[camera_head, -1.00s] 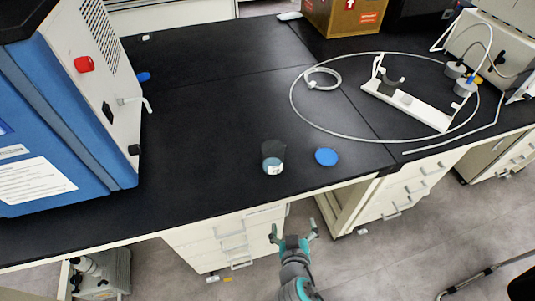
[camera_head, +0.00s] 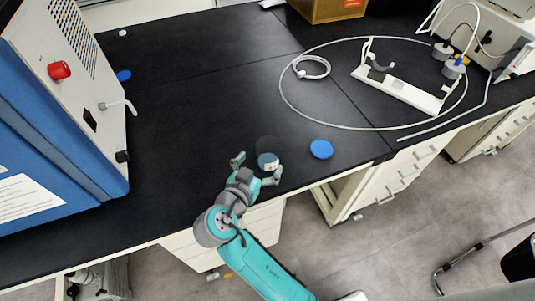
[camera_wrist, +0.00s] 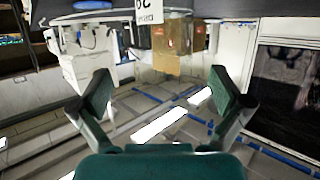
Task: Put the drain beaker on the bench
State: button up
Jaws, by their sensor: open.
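A small clear beaker (camera_head: 267,159) with a dark upper part, blue-grey contents and a white label stands upright on the black bench (camera_head: 210,120), close to its front edge. My gripper (camera_head: 257,167) is open at the bench's front edge, with a finger on either side of the beaker's near side in the head view. I cannot tell whether the fingers touch it. In the wrist view, my open fingers (camera_wrist: 160,90) are spread, and a white label (camera_wrist: 149,10) on a see-through wall shows ahead at the top, too cut off to read fully.
A blue disc (camera_head: 321,149) lies right of the beaker. A large blue and white machine (camera_head: 60,110) with a spout stands at the left. A white stand (camera_head: 400,90), looped tubing (camera_head: 312,68) and a cardboard box (camera_head: 330,8) are farther back. The bench's middle is clear.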

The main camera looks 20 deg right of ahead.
aim_at(272, 141)
jog(key=shift+w+a+x, duration=0.1)
jog(key=shift+w+x, duration=0.05)
jog(key=shift+x, duration=1.7)
jog(key=shift+w+a+x, duration=0.15)
jog(key=shift+x, duration=1.7)
jog(key=shift+r, duration=0.15)
jog(key=c, duration=1.4)
notch_tip(272, 141, up, 10)
jog(key=shift+s, duration=0.1)
